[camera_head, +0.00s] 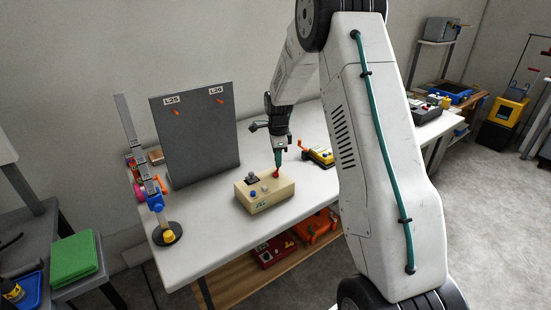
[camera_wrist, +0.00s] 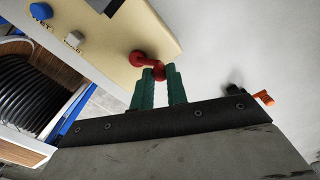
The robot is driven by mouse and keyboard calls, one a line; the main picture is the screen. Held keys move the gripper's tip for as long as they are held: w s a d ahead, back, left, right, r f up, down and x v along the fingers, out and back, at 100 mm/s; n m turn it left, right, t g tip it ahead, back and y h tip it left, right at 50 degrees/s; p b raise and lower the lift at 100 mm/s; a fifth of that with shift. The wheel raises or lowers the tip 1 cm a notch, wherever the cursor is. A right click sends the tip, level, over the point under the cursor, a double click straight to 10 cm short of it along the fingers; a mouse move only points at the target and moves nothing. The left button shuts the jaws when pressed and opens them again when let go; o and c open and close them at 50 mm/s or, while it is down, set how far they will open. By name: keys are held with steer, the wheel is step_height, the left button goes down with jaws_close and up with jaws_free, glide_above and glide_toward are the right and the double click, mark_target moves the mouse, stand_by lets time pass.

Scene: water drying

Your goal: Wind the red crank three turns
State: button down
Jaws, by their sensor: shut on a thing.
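The red crank (camera_head: 277,174) sits at the right end of the top of a cream box (camera_head: 265,203) on the white table. In the wrist view the crank (camera_wrist: 139,58) is a short red arm with a rounded hub and a knob at its other end. My gripper (camera_head: 278,163) points down over the box. In the wrist view its green fingers (camera_wrist: 160,80) are closed around the crank's knob. The fingertips hide part of the knob. A blue button (camera_wrist: 41,11) and a grey button (camera_wrist: 74,39) are also on the box.
A grey upright panel (camera_head: 196,135) with two orange hooks stands behind the box. A jointed stand (camera_head: 157,200) is on the left. A yellow device (camera_head: 320,157) with an orange handle lies right of my gripper. The table front is clear.

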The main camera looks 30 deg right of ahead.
steer(key=m, duration=0.2)
steer(key=s+m, duration=0.1)
steer(key=shift+d+m, duration=0.3)
steer(key=shift+m, duration=0.1)
steer(key=m, duration=0.1)
steer(key=s+m, duration=0.1)
steer(key=m, duration=0.1)
steer(key=shift+d+m, duration=0.15)
steer(key=shift+m, duration=0.15)
steer(key=m, duration=0.1)
steer(key=s+m, duration=0.1)
steer(key=m, duration=0.1)
steer(key=shift+m, duration=0.3)
steer(key=shift+s+a+m, duration=0.15)
steer(key=shift+s+m, duration=0.1)
steer(key=shift+m, duration=0.7)
steer(key=shift+s+a+m, duration=0.15)
steer(key=shift+s+m, duration=0.05)
steer(key=shift+m, duration=0.75)
steer(key=c, duration=1.4)
jaws_free()
steer(key=shift+r, duration=3.95)
